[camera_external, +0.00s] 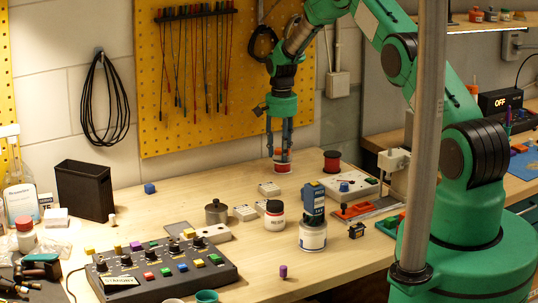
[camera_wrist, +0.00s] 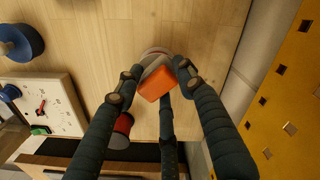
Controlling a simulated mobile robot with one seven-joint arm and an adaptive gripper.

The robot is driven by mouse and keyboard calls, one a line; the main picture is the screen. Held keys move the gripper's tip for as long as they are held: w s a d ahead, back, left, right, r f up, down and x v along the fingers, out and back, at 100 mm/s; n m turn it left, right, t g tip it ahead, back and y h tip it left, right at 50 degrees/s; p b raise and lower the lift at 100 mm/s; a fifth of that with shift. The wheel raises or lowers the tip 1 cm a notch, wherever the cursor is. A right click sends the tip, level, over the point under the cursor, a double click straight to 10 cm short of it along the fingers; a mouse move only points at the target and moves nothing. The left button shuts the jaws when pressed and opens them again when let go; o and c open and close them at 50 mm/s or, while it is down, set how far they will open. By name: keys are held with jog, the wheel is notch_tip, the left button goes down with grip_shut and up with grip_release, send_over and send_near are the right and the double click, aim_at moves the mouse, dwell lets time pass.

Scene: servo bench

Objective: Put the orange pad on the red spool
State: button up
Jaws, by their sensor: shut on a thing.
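The orange pad (camera_wrist: 157,83) is a small block held between the fingers of my gripper (camera_wrist: 158,75) in the wrist view. My gripper (camera_external: 281,150) reaches straight down near the back of the bench in the external view. A pale round item (camera_wrist: 155,55) shows just beyond the pad; I cannot tell whether the pad touches it. The red spool (camera_external: 332,161), with dark ends, stands upright to the right of my gripper. The spool also shows in the wrist view (camera_wrist: 122,125), partly hidden behind a finger.
A white board with parts (camera_external: 350,186) lies in front of the spool. A blue-topped can (camera_external: 313,235), a white jar (camera_external: 275,218) and a control box (camera_external: 160,270) stand nearer the front. The yellow pegboard (camera_external: 180,120) rises behind.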

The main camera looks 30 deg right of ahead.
aim_at(281, 149)
jog(key=shift+f, duration=0.15)
jog(key=o, duration=0.9)
jog(key=shift+r, duration=3.9)
jog(key=shift+s, duration=0.1)
